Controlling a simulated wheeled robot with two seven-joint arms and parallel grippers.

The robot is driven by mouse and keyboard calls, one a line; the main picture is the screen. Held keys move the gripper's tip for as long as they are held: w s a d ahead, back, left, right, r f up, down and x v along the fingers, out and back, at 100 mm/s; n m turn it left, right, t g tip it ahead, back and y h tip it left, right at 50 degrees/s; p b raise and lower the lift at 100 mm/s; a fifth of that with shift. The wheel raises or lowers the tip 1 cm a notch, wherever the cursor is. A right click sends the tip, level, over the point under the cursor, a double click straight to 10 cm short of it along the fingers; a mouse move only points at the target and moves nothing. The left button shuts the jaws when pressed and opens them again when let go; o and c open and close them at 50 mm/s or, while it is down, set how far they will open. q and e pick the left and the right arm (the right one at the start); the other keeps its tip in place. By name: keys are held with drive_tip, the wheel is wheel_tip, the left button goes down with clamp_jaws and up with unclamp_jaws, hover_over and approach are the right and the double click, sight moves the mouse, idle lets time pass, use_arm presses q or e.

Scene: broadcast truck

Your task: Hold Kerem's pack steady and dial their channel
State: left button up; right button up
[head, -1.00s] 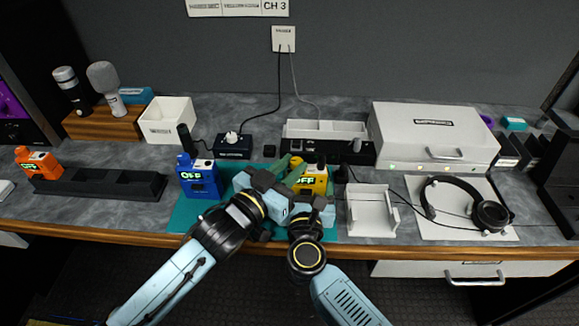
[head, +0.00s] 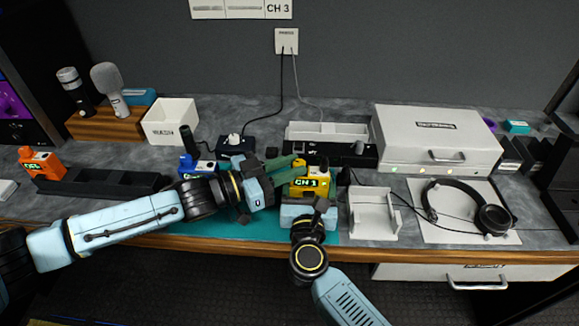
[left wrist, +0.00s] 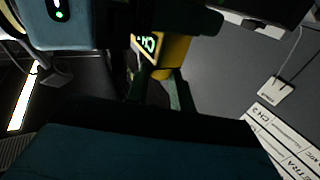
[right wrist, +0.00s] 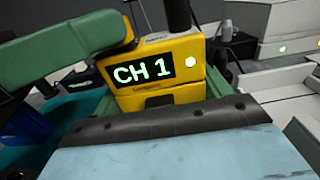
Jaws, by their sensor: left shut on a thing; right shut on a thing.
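The yellow pack (head: 313,188) stands upright on the teal mat (head: 215,226), its display lit "CH 1", also clear in the right wrist view (right wrist: 155,73). My right gripper (head: 310,195) is shut on the pack's body from the front, low under the display. My left gripper (head: 291,167) reaches in from the left and is shut at the pack's top left, where the knob is; its green finger hides the knob in the right wrist view. The left wrist view shows only a dark, partial look at the pack (left wrist: 170,58). A wall strip (head: 240,9) ends in "CH 3".
A blue pack (head: 197,167) stands just left, partly behind my left arm. An orange pack (head: 42,163) is by the dark charger rack (head: 100,184). A white stand (head: 374,215) and headset (head: 487,216) are close on the right. A black unit (head: 345,153) is behind.

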use_arm(q)
drive_tip(key=shift+m+g, duration=0.3)
drive_tip(key=shift+g, duration=0.2)
use_arm(e)
drive_tip(key=shift+a, duration=0.2)
use_arm(q)
drive_tip(key=o, duration=1)
drive_tip(key=shift+a, duration=0.1)
use_arm(e)
drive_tip(key=shift+d, duration=0.1)
use_arm(q)
drive_tip(key=v, duration=1.2)
drive_tip(key=shift+f, duration=0.15)
use_arm(e)
drive_tip(key=o, duration=1.1)
drive_tip(key=shift+o, duration=0.2)
drive_tip(key=shift+s, duration=0.1)
